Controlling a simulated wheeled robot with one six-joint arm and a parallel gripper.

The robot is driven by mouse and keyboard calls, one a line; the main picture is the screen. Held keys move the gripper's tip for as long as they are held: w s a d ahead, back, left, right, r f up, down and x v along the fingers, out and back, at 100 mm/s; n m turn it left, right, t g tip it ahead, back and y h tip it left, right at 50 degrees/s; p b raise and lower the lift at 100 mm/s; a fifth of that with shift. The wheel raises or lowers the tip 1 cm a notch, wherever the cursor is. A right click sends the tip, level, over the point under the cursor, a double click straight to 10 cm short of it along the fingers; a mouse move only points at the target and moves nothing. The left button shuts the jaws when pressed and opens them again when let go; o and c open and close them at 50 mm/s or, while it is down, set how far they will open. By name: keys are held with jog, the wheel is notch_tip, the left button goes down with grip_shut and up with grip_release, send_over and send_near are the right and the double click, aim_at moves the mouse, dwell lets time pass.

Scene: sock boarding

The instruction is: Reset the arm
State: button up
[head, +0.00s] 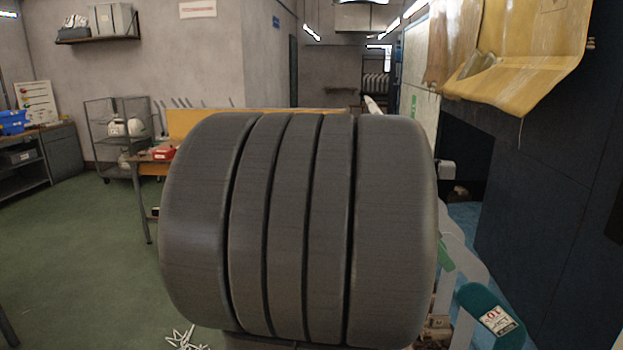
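A large dark grey, ribbed rounded body (300,230) fills the middle of the head view, very close to the camera. I cannot tell whether it is part of me. Behind its right edge a pale, curved link-like part (465,262) shows. At lower right is a teal rounded piece (490,314) with a white label and red marks. I cannot tell whether these belong to my arm. No gripper fingers can be made out, and much of the area behind the grey body is hidden.
Green floor (85,245) is open at the left. A wooden-topped table (155,168) stands behind the grey body, a wire cart (98,125) farther back. A dark cabinet wall (555,215) stands at the right, with yellowish sheets (530,50) hanging above. A white tangled item (185,339) lies at lower left.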

aim_at(466, 287)
jog(key=x, duration=1.3)
jog(key=shift+s+a+b, duration=0.1)
jog(key=shift+b, duration=0.25)
notch_tip(466, 287, up, 5)
jog(key=p, duration=0.3)
jog(key=shift+a+r, duration=0.15)
jog(key=shift+r+p, duration=0.45)
jog(key=shift+r, duration=0.3)
